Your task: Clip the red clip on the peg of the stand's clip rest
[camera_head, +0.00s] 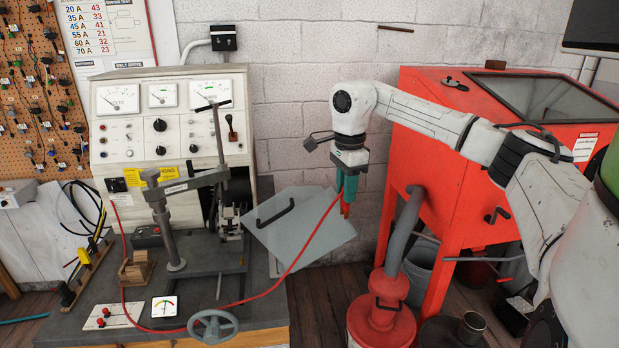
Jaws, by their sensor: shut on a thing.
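My gripper (347,196), with teal fingers, hangs pointing down in the air to the right of the test stand (165,120). It is shut on the red clip (345,211), of which only a small red part shows below the fingers. A red cable (297,262) runs from the clip down to the bench top, loops along its front and rises to the left side of the stand. I cannot make out the clip rest's peg for certain; a dark bar with yellow parts (86,268) lies at the bench's left edge.
A grey sheet with a black handle (307,236) stands out at the bench's right side. A red cabinet (445,190) with a grey hose and red canister (380,325) fills the right. A clamp column (165,225), handwheel (212,326) and small meter (164,307) occupy the bench.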

